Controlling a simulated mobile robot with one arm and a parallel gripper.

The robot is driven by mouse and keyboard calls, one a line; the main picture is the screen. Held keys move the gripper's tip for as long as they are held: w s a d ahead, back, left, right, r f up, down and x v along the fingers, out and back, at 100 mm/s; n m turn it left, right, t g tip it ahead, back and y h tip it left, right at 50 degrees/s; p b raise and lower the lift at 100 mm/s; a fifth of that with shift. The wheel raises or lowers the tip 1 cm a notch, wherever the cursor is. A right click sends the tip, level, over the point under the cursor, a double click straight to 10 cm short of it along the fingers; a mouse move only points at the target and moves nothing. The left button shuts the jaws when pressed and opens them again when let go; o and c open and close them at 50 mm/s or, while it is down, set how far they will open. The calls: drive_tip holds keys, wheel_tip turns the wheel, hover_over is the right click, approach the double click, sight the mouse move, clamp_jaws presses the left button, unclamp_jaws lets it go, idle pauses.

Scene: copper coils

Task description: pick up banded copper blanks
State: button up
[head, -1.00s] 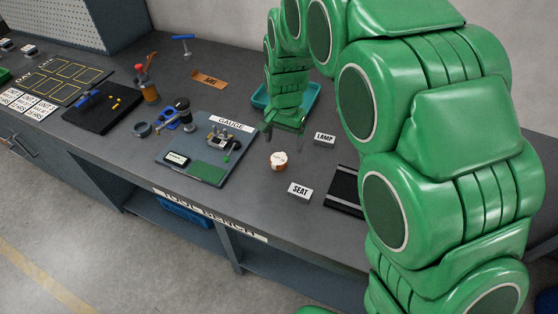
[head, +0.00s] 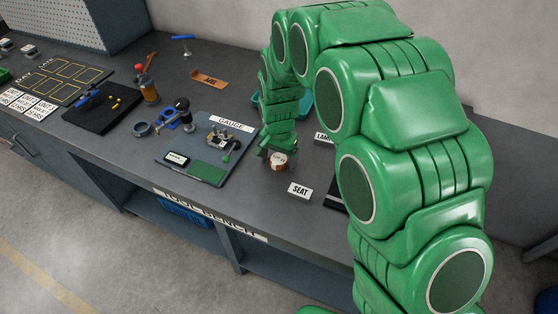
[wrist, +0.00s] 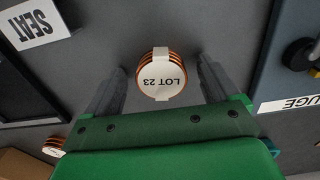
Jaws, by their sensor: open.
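The banded copper blanks (head: 278,162) are a short round stack with a white paper band and a white top, on the grey bench right of the gauge board. In the wrist view the stack (wrist: 162,75) reads "LOT 23" upside down, with copper edges showing at its sides. My gripper (wrist: 163,66) is open, with one finger on each side of the stack and a gap to each. In the head view my gripper (head: 279,149) is right over the stack and partly hides it. I cannot tell the height of the fingertips above the bench.
The gauge board (head: 238,138) lies to the left. The SEAT sign (head: 300,190) is in front, and the LAMP sign (head: 323,138) behind is partly hidden by my arm. A teal tray (head: 256,100) is behind my arm. Another copper-edged piece (wrist: 54,147) shows lower left in the wrist view.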

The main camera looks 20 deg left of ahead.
sight(278, 159)
drive_tip(key=c, duration=1.3)
drive_tip(key=shift+o, duration=0.2)
drive_tip(key=shift+r, duration=0.15)
drive_tip(key=shift+r, duration=0.3)
wheel_tip(278, 159, up, 2)
drive_tip(key=shift+w+a+r, duration=0.1)
drive_tip(key=s+d+r, duration=0.9)
drive_tip(key=s+r, duration=0.1)
drive_tip(key=s, duration=0.1)
